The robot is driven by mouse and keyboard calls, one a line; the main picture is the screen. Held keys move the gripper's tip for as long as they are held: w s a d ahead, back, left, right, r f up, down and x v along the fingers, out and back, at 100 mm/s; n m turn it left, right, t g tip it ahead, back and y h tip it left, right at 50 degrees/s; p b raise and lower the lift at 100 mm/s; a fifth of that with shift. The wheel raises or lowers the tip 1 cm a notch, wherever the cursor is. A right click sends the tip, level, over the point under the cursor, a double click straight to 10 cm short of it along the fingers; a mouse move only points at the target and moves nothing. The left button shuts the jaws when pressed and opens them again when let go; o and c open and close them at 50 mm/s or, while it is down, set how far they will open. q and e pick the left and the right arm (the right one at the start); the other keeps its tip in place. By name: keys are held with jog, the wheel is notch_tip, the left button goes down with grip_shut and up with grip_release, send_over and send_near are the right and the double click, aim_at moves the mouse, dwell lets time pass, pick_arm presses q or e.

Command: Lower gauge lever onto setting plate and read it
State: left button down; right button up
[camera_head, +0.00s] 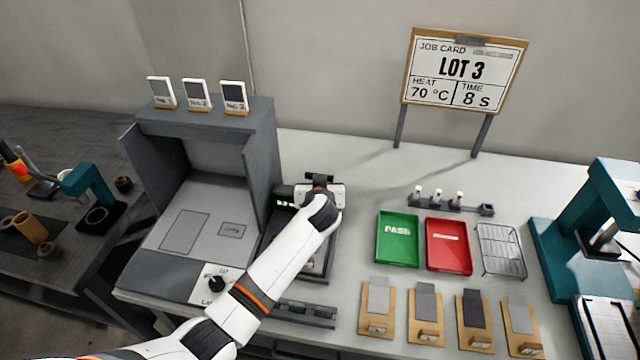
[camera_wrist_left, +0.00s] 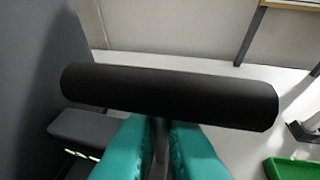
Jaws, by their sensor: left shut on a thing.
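My left arm reaches over the gauge (camera_head: 284,194), a dark device beside the grey booth. A small green-lit part of it shows left of my wrist. My left gripper (camera_head: 322,190) is at the gauge's upper part, seen mostly from behind. In the left wrist view its teal fingers (camera_wrist_left: 162,128) are shut on the lever's thin stem. The lever's black cylindrical handle (camera_wrist_left: 170,95) lies crosswise just beyond the fingertips. The setting plate cannot be made out, and the reading is not legible. My right gripper is not in view.
A green tray (camera_head: 398,256), a red tray (camera_head: 430,264) and a wire rack (camera_head: 500,238) lie to the right. Several clipboard-like sample boards (camera_head: 376,325) line the front. The grey booth (camera_head: 262,140) stands close on the left. A teal press (camera_head: 560,255) stands far right.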

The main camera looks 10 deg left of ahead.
pick_arm(q)
jog(key=shift+s+f, duration=0.2)
jog(key=shift+f, duration=0.15)
jog(key=c, duration=1.6)
grip_release()
jog(key=shift+o, duration=0.4)
jog(key=shift+r, duration=0.25)
jog(key=b+v, duration=0.2)
jog(key=v, duration=1)
jog(key=shift+s, duration=0.1)
